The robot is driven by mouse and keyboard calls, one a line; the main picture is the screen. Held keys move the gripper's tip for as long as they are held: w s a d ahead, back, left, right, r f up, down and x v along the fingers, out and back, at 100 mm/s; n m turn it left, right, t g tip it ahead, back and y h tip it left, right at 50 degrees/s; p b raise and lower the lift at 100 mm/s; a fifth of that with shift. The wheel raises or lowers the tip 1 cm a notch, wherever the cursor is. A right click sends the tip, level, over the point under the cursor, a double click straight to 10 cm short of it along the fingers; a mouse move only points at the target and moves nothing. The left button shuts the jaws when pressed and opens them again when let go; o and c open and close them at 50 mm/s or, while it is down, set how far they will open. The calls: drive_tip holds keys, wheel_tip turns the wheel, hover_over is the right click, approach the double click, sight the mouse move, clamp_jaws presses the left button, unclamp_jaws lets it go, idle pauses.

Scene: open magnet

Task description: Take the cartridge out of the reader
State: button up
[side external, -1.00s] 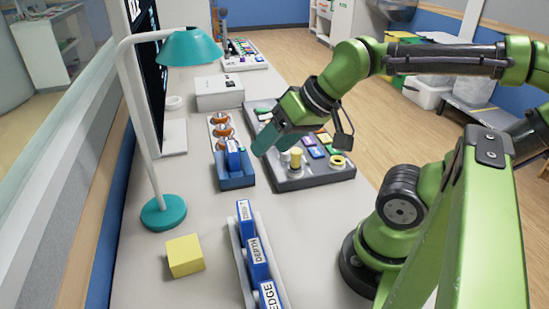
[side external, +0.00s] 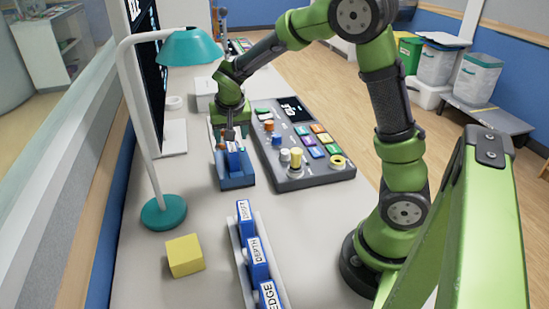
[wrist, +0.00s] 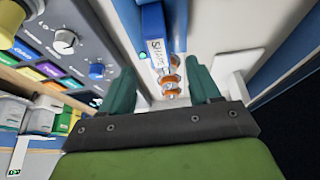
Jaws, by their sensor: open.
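The reader (side external: 236,182) is a blue base on the desk, with a blue cartridge (side external: 234,160) standing in it. The cartridge also shows in the wrist view (wrist: 155,38), with a white label that seems to read "SHAPE". My gripper (side external: 231,136) is just above the cartridge, pointing down. In the wrist view my gripper (wrist: 160,80) is open, with its two teal fingers spread apart and the cartridge lying ahead between their lines. I cannot tell whether a finger touches it. My gripper partly hides the cartridge top in the side view.
A grey control panel (side external: 292,173) with knobs and coloured buttons lies right of the reader. A rack (side external: 244,265) of labelled blue cartridges stands in front. A yellow cube (side external: 185,255) and a teal lamp (side external: 163,212) are at left. Desk between lamp and reader is clear.

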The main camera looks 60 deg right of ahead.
sight(232, 146)
drive_tip(key=x, duration=0.7)
drive_tip(key=shift+d+f, duration=0.1)
drive_tip(key=shift+c, duration=0.2)
drive_tip(key=c, duration=1)
drive_tip(key=shift+c, duration=0.2)
